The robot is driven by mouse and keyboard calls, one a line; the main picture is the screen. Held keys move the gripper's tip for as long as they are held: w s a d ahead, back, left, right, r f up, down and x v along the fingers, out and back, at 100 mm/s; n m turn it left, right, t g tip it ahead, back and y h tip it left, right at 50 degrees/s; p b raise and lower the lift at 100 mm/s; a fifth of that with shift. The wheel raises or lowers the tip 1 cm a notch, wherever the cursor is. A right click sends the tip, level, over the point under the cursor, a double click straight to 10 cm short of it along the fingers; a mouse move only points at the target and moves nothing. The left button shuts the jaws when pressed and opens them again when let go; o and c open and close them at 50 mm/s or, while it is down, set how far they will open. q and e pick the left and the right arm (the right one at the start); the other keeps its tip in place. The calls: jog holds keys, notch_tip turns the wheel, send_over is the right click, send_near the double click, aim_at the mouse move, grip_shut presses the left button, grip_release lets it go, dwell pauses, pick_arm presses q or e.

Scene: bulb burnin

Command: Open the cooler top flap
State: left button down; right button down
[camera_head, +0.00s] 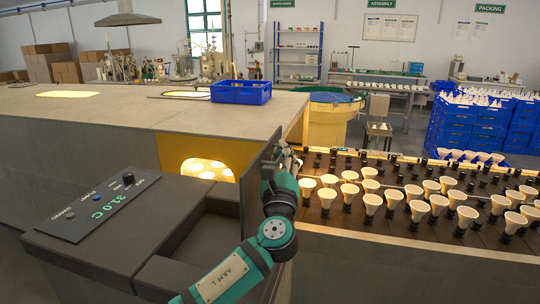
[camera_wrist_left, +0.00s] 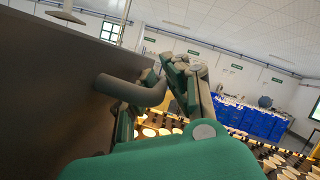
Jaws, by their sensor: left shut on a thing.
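The cooler (camera_head: 95,262) is a dark grey box at the lower left in the head view, with a green readout of 31.0 C. Its top flap (camera_head: 256,190) is a dark panel that stands about upright at the right side of the open recess. In the left wrist view the flap (camera_wrist_left: 50,85) fills the left side, and its curved bar handle (camera_wrist_left: 122,88) sticks out. My left gripper (camera_head: 287,160) is on the flap's right side, shut on the handle. In the left wrist view its fingers (camera_wrist_left: 158,96) are around the bar. My right gripper is not in view.
An arched yellow opening (camera_head: 172,150) with glowing bulbs leads into the long grey housing (camera_head: 90,135) behind the cooler. A blue crate (camera_head: 241,92) stands on top of it. To the right, a dark rack (camera_head: 420,238) holds many white bulbs close to my left arm.

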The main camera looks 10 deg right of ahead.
pick_arm(q)
jog(key=shift+d+f, duration=0.15)
jog(key=shift+f, duration=0.15)
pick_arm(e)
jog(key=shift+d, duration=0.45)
pick_arm(q)
jog(key=c, duration=1.7)
grip_release()
jog(key=shift+o, duration=0.3)
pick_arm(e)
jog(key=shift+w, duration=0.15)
pick_arm(q)
jog(key=shift+r, duration=0.1)
jog(key=shift+s, duration=0.1)
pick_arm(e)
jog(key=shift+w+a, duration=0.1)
pick_arm(q)
jog(key=v, duration=1.2)
